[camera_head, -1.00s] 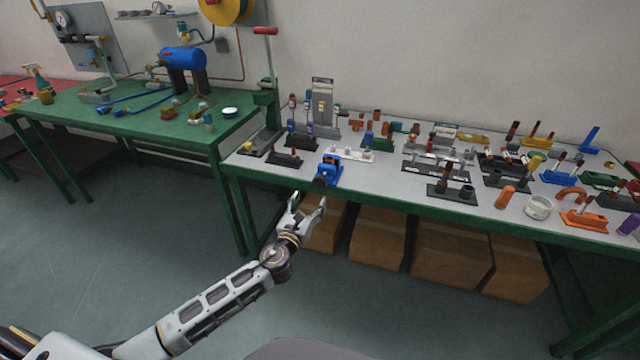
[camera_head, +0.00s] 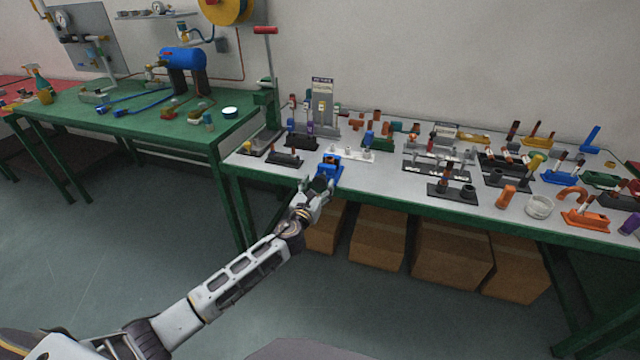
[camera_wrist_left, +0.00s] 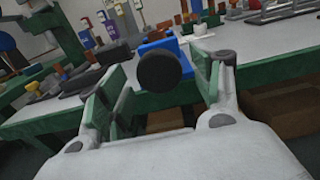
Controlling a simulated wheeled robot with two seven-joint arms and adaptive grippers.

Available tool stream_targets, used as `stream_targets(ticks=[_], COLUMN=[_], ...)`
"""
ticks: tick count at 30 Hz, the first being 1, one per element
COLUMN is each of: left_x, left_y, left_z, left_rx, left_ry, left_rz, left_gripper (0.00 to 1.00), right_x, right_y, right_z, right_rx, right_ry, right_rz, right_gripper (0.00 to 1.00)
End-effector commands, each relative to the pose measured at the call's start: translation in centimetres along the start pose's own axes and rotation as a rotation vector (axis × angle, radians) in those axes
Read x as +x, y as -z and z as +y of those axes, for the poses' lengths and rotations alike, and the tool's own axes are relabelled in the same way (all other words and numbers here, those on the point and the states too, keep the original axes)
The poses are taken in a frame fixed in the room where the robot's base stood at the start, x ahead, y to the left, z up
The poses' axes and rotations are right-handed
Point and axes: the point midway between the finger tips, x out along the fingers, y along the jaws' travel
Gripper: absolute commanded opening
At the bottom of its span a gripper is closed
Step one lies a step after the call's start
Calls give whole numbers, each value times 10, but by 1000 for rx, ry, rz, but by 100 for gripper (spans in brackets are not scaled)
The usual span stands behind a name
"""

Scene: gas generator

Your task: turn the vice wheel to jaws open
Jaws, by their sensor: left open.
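The blue vice (camera_head: 329,168) stands at the front edge of the grey-topped table. In the left wrist view, its dark round wheel (camera_wrist_left: 159,70) faces me, with the blue vice body (camera_wrist_left: 172,46) behind it. My left gripper (camera_head: 319,186) is at the table's front edge, right in front of the vice. In the left wrist view, the open fingers (camera_wrist_left: 160,88) stand on either side of the wheel, with gaps visible. I cannot tell how deep the wheel lies between them. The vice jaws are mostly hidden. My right gripper is not in view.
A tall green press (camera_head: 266,95) stands left of the vice. A dark fixture (camera_head: 285,158) is close by on the left, and a white fixture (camera_head: 352,153) is behind to the right. Cardboard boxes (camera_head: 378,238) stand under the table.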

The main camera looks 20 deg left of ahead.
Motion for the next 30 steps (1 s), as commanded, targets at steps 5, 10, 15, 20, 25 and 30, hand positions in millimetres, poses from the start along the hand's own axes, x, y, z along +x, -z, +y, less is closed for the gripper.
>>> stream_targets(ticks=[5,10,15,20,25,30], left_x=[14,22,24,24,24,24], left_y=[0,0,0,0,0,0], left_z=[0,0,0,0,0,0], left_rx=[0,0,0,0,0,0], left_ry=[0,0,0,0,0,1], left_rz=[0,0,0,0,0,0], left_gripper=[65,65,65,65,51,29], right_x=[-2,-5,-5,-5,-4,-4], right_y=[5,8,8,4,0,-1], right_z=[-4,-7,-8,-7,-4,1], right_rx=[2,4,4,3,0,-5], right_ry=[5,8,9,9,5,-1], right_rz=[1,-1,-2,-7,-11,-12], right_gripper=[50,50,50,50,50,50])
